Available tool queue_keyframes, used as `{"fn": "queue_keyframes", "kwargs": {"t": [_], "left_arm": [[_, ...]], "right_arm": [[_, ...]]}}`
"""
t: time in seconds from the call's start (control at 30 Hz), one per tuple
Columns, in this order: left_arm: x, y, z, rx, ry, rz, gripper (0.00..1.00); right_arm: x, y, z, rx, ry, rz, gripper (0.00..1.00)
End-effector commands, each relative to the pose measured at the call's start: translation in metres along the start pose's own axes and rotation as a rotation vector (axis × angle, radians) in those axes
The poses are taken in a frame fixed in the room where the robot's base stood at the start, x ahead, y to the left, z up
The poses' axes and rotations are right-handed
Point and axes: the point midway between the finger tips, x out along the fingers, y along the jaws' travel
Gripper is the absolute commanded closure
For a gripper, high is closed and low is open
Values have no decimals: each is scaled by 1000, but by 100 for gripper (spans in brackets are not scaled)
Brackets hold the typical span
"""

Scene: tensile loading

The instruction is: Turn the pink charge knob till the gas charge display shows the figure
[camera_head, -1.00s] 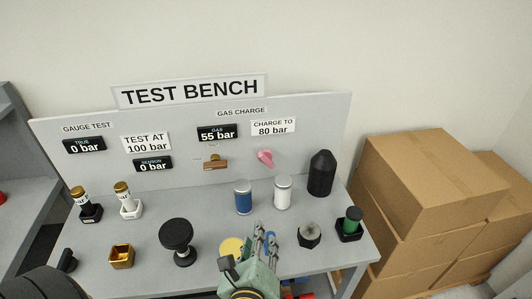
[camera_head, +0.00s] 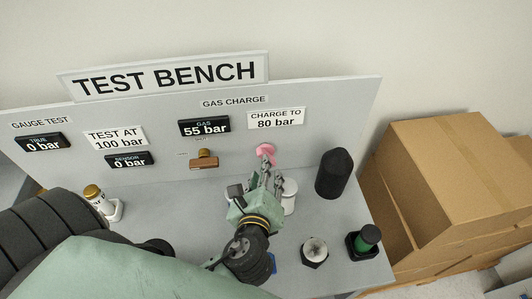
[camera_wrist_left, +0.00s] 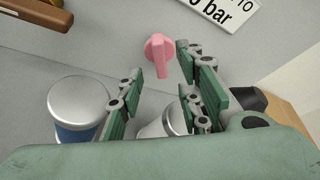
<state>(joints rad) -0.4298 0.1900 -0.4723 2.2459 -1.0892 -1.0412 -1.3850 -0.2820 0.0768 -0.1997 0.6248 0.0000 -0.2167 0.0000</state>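The pink charge knob (camera_head: 265,150) sits on the bench's upright panel, below the sign "CHARGE TO 80 bar" (camera_head: 276,118). The gas charge display (camera_head: 204,126) reads 55 bar. My left gripper (camera_head: 272,172) is just in front of the knob, its fingers pointing at the panel. In the left wrist view the pink knob (camera_wrist_left: 159,52) shows its grip bar hanging roughly downward. There the left gripper (camera_wrist_left: 161,66) is open, with the knob ahead between its fingertips. I cannot tell whether either finger touches it. My right gripper is not in view.
A brown-handled valve (camera_head: 204,160) is left of the knob. A white canister (camera_head: 289,197) stands partly hidden by the gripper, and a blue canister (camera_wrist_left: 78,129) is beside it. A black cylinder (camera_head: 333,174) stands to the right. Cardboard boxes (camera_head: 450,160) are beside the bench.

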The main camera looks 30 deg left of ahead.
Motion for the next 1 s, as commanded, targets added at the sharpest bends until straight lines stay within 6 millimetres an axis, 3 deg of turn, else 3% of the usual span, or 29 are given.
{"fn": "queue_keyframes", "kwargs": {"t": [0.1,0.27,0.37,0.6,0.73,1.0], "left_arm": [[21,-2,3,1,-3,-1,67],[45,-2,3,0,-2,-1,67],[55,-1,2,0,-3,-1,67],[61,0,1,-1,0,0,67],[61,0,1,-2,0,0,68],[60,0,1,-1,-1,0,92]], "right_arm": [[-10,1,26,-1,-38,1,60],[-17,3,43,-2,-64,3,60],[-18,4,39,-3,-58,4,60],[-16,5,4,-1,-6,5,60],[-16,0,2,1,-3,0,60],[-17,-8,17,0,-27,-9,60]]}}
